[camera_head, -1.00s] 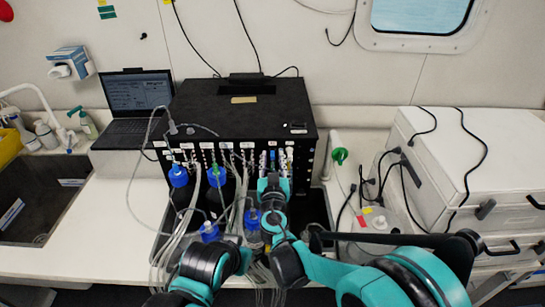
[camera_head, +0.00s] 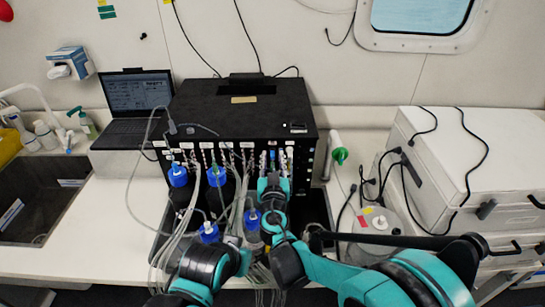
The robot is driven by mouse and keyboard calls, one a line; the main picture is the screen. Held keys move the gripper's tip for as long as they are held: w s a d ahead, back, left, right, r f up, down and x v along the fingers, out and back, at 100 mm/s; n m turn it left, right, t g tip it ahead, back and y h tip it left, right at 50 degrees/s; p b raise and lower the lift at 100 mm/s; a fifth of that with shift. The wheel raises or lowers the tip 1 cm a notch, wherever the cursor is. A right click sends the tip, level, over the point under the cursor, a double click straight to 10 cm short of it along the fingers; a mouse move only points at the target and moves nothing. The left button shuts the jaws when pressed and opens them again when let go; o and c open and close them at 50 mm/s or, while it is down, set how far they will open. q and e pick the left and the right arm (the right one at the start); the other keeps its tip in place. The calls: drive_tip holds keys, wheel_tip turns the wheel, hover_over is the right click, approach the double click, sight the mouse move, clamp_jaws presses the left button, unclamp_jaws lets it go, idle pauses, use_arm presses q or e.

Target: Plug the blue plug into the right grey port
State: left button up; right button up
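The black box (camera_head: 240,105) stands on the white counter, with a row of ports, labels and thin tubes along its front. Small blue and pale grey fittings (camera_head: 289,156) show at the right part of this row; I cannot tell the single grey ports apart. My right gripper (camera_head: 273,168) is right at these fittings, pointing at the box front. Its fingertips are small and partly hidden by my own wrist, so a held plug cannot be made out. My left arm comes in at the bottom; its gripper (camera_head: 238,242) is low among the tubes, hard to make out.
Blue-capped bottles (camera_head: 178,176) with tubes stand before the box, left of my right gripper. A laptop (camera_head: 137,105) and a sink (camera_head: 40,205) are at the left. White cases (camera_head: 450,165) with black cables stand at the right. A green-tipped white tube (camera_head: 338,155) stands near the box's right side.

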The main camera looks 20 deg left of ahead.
clamp_jaws()
drive_tip(key=shift+v, duration=2.95)
